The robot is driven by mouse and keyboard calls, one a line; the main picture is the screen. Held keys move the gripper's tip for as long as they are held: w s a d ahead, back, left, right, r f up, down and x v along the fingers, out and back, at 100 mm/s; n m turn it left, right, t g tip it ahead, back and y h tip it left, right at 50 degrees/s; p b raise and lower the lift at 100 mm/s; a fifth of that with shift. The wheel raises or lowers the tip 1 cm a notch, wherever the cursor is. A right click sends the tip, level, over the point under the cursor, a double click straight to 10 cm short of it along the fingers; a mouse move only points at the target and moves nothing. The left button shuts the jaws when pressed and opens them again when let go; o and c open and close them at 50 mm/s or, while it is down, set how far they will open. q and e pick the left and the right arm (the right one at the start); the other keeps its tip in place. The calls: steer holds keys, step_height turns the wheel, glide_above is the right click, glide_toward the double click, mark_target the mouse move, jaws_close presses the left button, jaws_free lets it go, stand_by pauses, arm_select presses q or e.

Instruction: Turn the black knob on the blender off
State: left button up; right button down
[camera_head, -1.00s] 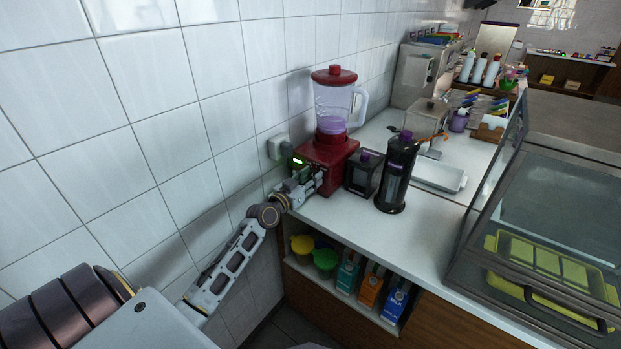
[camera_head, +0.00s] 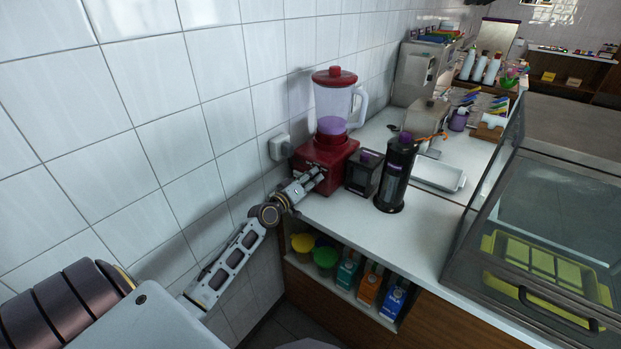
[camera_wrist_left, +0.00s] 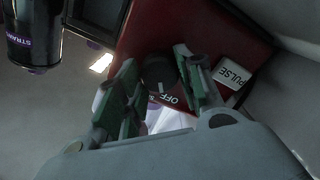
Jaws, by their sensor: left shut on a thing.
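The blender has a red base (camera_head: 342,160) and a clear jar (camera_head: 333,103) with purple liquid low inside and a red lid. It stands at the counter's left end, by the wall. My left gripper (camera_head: 320,174) is at the front of the base. In the left wrist view the same gripper (camera_wrist_left: 157,62) has its two green-padded fingers on either side of the black knob (camera_wrist_left: 157,74), shut on it. The word OFF shows beside the knob, and a white PULSE button (camera_wrist_left: 232,74) is to its right. The knob is hidden in the head view. My right gripper is not in view.
A dark square container (camera_head: 362,174) and a tall black dispenser (camera_head: 396,176) stand close right of the blender. A wall socket (camera_head: 278,147) is behind it. The white counter (camera_head: 432,215) is clear in front of the glass case (camera_head: 545,215).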

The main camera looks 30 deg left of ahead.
arm_select(q)
steer(key=shift+n, duration=0.7)
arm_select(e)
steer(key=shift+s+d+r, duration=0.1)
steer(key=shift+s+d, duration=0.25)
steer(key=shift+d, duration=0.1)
arm_select(q)
steer(key=o, duration=1)
steer(key=shift+s, duration=0.2)
steer(key=shift+s+a, duration=0.1)
steer(key=shift+s, duration=0.9)
steer(key=s, duration=0.9)
steer(key=shift+s+a, duration=0.25)
steer(key=shift+a, duration=0.15)
